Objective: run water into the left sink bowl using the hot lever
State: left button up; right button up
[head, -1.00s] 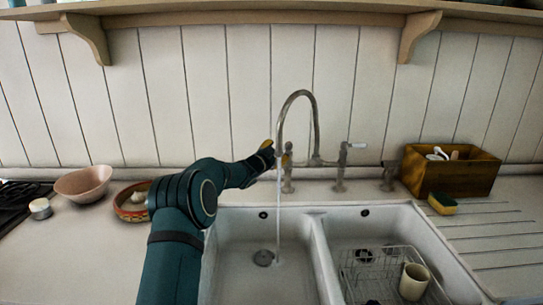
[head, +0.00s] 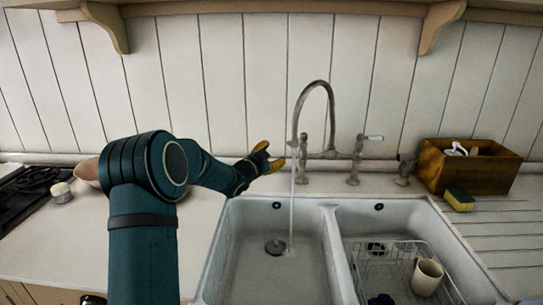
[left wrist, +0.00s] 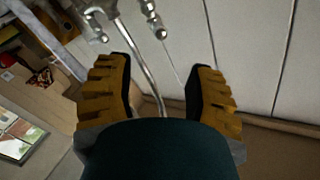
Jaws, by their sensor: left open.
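The bridge tap (head: 331,100) arches over the sink, and a thin water stream (head: 292,215) falls from its spout into the left sink bowl (head: 250,275), near the drain. The tap's right lever (head: 374,138) has a white handle pointing right. The left valve post (head: 303,150) stands just right of my left gripper (head: 271,157); its lever handle cannot be made out. My left gripper is open and empty, apart from the tap. In the left wrist view, its two yellow fingers (left wrist: 159,68) are spread, with tap metalwork (left wrist: 150,18) beyond. My right gripper is not in view.
The right bowl (head: 345,225) holds a wire rack (head: 395,262) with a cream cup (head: 427,277). A wooden box (head: 470,178) and a sponge (head: 460,200) sit to the right. A pink bowl (head: 86,172) is partly behind my left arm. A shelf (head: 270,8) runs above.

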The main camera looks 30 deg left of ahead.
pick_arm(q)
jog(key=shift+w+n, duration=0.15)
jog(key=shift+n, duration=0.15)
jog(key=c, duration=0.9)
jog(key=n, duration=0.1)
jog(key=w+n, duration=0.1)
jog(key=n, duration=0.1)
jog(key=shift+w+f+n+p, duration=0.1)
jog(key=shift+f+n+p, duration=0.2)
jog(key=shift+f+p, duration=0.1)
grip_shut()
jog(key=w+a+r+n+y+p, duration=0.25)
jog(key=a+n, duration=0.35)
jog(key=n, duration=1.3)
jog(key=w+d+b, duration=0.1)
jog(key=w+d, duration=0.2)
jog(key=w, duration=0.6)
jog(key=shift+d+f+t+h, duration=0.2)
jog(key=shift+f+t+h, duration=0.05)
jog(key=shift+t+h, duration=0.15)
